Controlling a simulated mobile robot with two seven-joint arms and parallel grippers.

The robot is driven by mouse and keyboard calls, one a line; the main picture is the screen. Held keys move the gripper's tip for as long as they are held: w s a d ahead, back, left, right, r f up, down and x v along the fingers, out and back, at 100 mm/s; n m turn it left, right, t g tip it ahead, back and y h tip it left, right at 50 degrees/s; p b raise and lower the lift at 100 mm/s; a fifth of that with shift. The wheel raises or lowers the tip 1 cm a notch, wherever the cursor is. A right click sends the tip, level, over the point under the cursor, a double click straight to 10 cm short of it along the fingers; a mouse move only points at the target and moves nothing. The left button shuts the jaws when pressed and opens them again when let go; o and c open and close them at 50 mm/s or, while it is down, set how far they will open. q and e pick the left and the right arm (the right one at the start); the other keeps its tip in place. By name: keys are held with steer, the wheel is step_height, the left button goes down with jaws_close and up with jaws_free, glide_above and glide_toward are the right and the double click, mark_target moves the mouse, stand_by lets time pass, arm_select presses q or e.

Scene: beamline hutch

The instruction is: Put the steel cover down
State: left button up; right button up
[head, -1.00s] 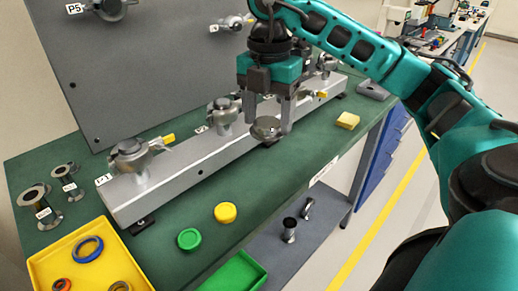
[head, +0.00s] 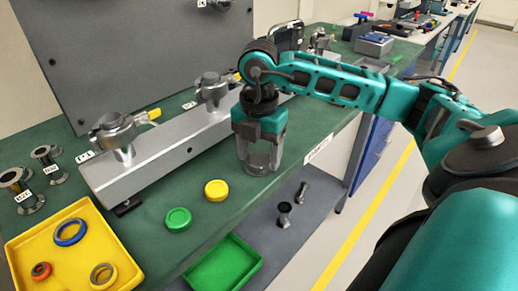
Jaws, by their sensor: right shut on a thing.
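My right gripper (head: 259,168) points down at the front edge of the green bench top (head: 150,262), right of the yellow cap. It is shut on the steel cover (head: 258,160), a small grey metal piece between its two fingers. The fingers hide part of the cover. The cover is close to the bench surface; I cannot tell whether it touches. My left gripper is not in view.
A yellow cap (head: 216,190) and a green cap (head: 178,218) lie left of the gripper. Behind is a metal rail (head: 165,158) with clamped fittings. A yellow tray (head: 125,265) with rings is at left; a green tray (head: 223,265) is at the front. Bench around the caps is clear.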

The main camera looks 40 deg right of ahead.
mark_target(259, 158)
steer(key=shift+f, duration=0.1)
steer(key=o, duration=1.1)
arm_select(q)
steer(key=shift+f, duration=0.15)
arm_select(e)
steer(key=shift+r, duration=0.4)
arm_select(q)
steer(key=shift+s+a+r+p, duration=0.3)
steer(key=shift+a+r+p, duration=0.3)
steer(key=shift+p, duration=0.55)
arm_select(e)
step_height(259, 158, up, 12)
steer(key=shift+f, duration=0.2)
